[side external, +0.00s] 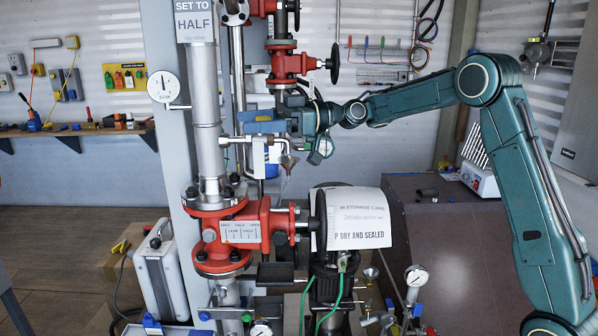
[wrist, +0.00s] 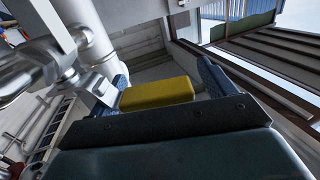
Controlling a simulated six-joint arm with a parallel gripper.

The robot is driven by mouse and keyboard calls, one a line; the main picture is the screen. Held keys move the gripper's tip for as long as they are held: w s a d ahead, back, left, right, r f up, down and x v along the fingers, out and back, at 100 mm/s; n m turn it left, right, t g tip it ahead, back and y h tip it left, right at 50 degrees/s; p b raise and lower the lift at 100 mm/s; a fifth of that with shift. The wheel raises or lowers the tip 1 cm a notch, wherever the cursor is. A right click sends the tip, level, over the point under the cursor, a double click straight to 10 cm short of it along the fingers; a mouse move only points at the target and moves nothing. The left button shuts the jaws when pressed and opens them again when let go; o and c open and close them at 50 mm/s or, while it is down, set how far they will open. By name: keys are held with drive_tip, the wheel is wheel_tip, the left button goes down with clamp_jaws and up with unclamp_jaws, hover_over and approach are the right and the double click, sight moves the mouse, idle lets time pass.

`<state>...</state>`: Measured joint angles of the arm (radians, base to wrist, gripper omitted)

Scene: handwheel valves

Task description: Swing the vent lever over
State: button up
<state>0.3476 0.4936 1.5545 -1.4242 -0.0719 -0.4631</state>
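In the wrist view a yellow block-shaped grip (wrist: 157,92), which looks like the vent lever's handle, lies between the blue fingers of my gripper (wrist: 165,82). It is close to the left finger, with a narrow gap to the right finger. My gripper is open around it. In the side view my gripper (side external: 258,122) reaches in from the right to the upright grey pipe (side external: 209,130), above the red valve body. I cannot make out the yellow grip there, and the lever's pivot is not clear in either view.
A red valve (side external: 238,234) with a dark handwheel (side external: 319,220) stands below my gripper. Another red valve (side external: 290,62) with a handwheel is above it. A round gauge (side external: 163,87) is left of the pipe. A white notice sheet (side external: 357,218) hangs at lower right.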

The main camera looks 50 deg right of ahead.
drive_tip(key=shift+d+r, duration=0.1)
wheel_tip(320, 180, up, 20)
idle(1.5)
idle(0.5)
